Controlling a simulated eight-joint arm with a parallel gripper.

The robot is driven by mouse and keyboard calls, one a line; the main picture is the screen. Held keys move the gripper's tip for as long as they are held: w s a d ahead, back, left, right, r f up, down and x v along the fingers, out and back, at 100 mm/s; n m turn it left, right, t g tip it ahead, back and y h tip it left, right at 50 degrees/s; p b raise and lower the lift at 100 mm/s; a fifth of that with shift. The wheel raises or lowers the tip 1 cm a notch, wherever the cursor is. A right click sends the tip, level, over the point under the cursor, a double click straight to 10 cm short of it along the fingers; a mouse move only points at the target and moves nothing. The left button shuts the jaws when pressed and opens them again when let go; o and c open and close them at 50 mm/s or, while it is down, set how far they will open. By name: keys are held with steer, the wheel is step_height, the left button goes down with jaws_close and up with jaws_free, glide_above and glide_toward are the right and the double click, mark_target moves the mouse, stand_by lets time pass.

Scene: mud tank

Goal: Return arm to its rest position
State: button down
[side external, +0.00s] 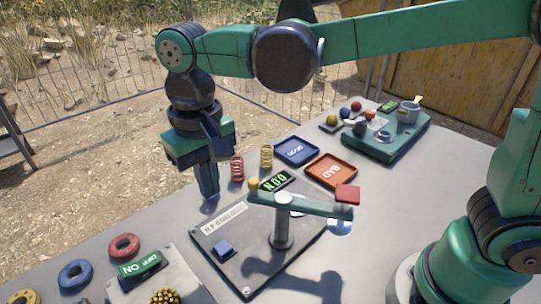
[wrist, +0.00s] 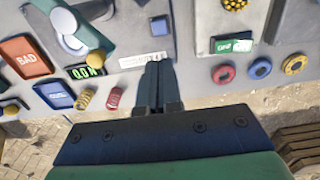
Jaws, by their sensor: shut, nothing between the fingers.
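My gripper (side external: 209,203) hangs pointing down at the far edge of the grey table, left of the panel with the balance beam (side external: 310,207). Its fingers are together with nothing between them. In the wrist view my gripper (wrist: 154,66) also shows closed, its tips over the edge of the panel near a white label (wrist: 143,60). My green arm stretches from the base at the right across the top of the side view. How high the fingertips are above the table is hard to tell.
Near the fingers stand a red spring (side external: 237,169) and a yellow spring (side external: 266,156). A blue tray (side external: 297,151) and a red BAD tray (side external: 331,170) lie behind the beam. Several rings, including a blue ring (side external: 75,273), lie at front left. A wire fence stands beyond the table.

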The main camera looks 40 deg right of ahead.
steer(key=s+d+t, duration=0.2)
steer(key=d+t, duration=0.1)
steer(key=d, duration=0.5)
steer(key=s+d+f+t, duration=0.1)
steer(key=d+t, duration=0.3)
steer(key=d, duration=0.5)
steer(key=shift+s+f, duration=0.15)
steer(key=shift+s, duration=0.3)
